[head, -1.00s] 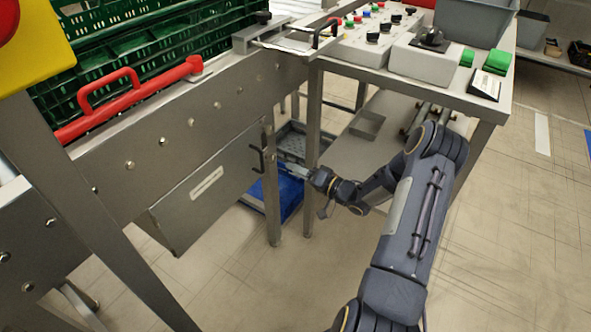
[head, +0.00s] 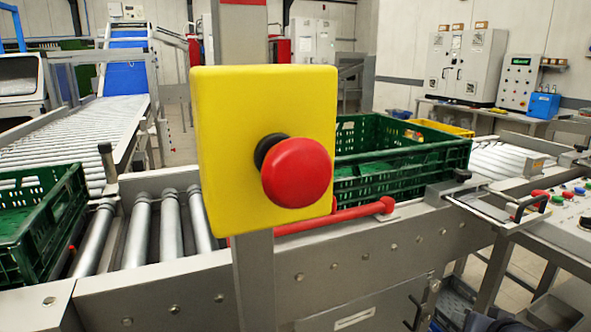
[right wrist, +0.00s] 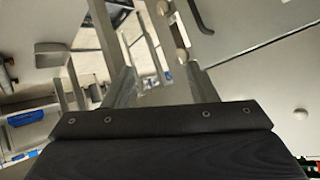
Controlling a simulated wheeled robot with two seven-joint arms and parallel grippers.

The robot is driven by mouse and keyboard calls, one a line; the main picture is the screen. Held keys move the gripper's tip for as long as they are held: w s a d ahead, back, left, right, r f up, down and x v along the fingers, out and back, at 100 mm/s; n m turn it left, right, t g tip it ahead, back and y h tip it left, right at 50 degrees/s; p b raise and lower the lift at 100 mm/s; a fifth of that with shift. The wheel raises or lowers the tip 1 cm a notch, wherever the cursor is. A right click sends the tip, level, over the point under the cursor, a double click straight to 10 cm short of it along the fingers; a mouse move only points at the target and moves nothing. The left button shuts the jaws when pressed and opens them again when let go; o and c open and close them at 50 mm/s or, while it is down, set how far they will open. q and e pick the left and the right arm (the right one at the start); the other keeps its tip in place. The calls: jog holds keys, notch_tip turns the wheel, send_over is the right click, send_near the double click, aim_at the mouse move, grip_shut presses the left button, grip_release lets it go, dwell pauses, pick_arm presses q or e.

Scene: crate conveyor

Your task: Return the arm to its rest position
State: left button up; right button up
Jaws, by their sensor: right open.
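My right gripper (right wrist: 160,72) shows in the right wrist view. Its two grey fingers stand apart with nothing held between them. Grey metal panels and frame legs lie beyond the fingers, and I see no contact with them. In the head view the gripper itself is not visible; a small dark part at the bottom right edge looks like my right arm. My left gripper is in neither view.
A red stop button (head: 297,172) on a yellow box (head: 222,110) stands close in front. Green crates (head: 425,160) (head: 75,222) sit on the roller conveyor (head: 142,235). A control panel (head: 568,232) is at right, and a handled cabinet (head: 375,312) is below.

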jog(key=s+a+n+g+y, duration=0.2)
jog(key=s+a+y, duration=0.1)
jog(key=s+a, duration=0.65)
jog(key=s+a+n+g+y, duration=0.25)
jog(key=s+a, duration=0.45)
jog(key=s, duration=0.6)
notch_tip(320, 180, up, 22)
jog(key=p, duration=2.3)
jog(key=shift+d+r+m, duration=0.2)
jog(key=shift+d+m, duration=0.15)
